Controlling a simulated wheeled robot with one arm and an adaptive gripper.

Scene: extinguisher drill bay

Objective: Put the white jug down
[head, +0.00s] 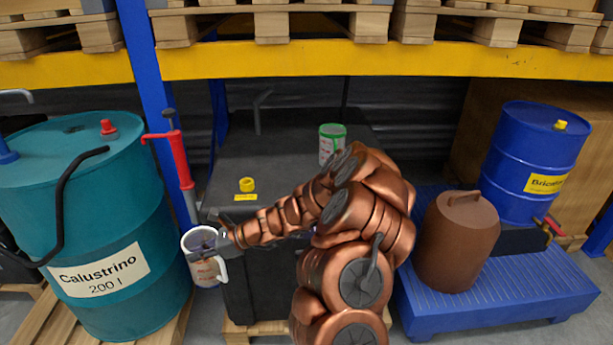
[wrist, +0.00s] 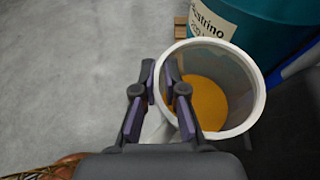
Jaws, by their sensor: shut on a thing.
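The white jug (head: 203,273) is left of centre in the head view, between the teal drum and the black container. It looks upright. In the wrist view I look into the jug (wrist: 259,88), which holds orange-yellow liquid. My gripper (head: 222,243) is at the jug's handle side, with the handle facing my arm. In the wrist view my gripper (wrist: 160,88) is shut on the jug, with white jug material between its fingers. The fingers hide part of the handle and near rim. I cannot tell the gap below the jug.
A black container top (head: 285,150) bears a yellow cap (head: 247,185) and a green-white can (head: 331,143). Right, a blue platform (head: 500,290) holds a blue drum (head: 525,150) and brown vessel (head: 458,245).

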